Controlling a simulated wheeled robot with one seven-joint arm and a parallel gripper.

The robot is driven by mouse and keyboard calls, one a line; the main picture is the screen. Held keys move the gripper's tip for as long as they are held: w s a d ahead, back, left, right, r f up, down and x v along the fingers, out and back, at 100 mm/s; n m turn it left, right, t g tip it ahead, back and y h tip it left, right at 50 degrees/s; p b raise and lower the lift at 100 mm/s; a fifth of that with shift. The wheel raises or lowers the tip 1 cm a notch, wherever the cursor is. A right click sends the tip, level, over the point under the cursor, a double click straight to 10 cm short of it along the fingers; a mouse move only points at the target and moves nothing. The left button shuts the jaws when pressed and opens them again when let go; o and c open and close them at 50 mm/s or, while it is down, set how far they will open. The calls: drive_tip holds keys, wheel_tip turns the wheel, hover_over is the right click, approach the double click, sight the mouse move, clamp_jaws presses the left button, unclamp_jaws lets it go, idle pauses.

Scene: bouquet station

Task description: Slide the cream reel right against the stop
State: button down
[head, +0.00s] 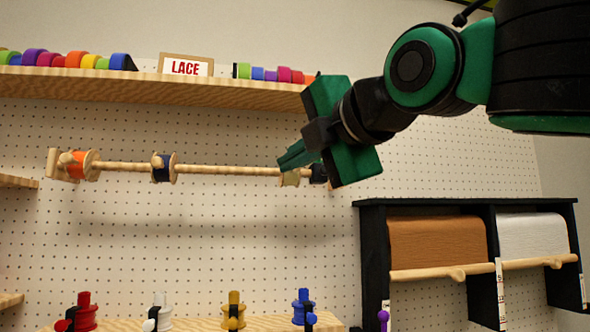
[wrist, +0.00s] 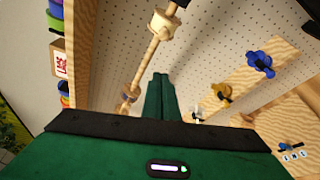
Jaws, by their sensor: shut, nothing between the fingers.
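The cream reel (head: 290,179) sits on a horizontal wooden rod (head: 220,169), near its right end. In the head view my gripper covers its upper part. In the wrist view the cream reel (wrist: 160,25) shows whole near the top edge, with the rod (wrist: 146,62) running down from it. A dark piece (head: 319,173) is just right of the reel, partly hidden by my gripper; I cannot tell whether it is the stop or whether they touch. My gripper (head: 284,161) is shut and empty. In the wrist view its fingertips (wrist: 160,76) are apart from the reel.
An orange reel (head: 76,166) and a navy reel (head: 163,168) are further left on the rod. A shelf (head: 150,88) with ribbon rolls and a LACE sign (head: 186,65) is above. Several spools stand below. A black paper rack (head: 375,250) is at lower right.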

drive_tip(key=w+a, duration=0.1)
drive_tip(key=w, duration=0.7)
drive_tip(key=shift+w+a+r, duration=0.15)
idle(0.5)
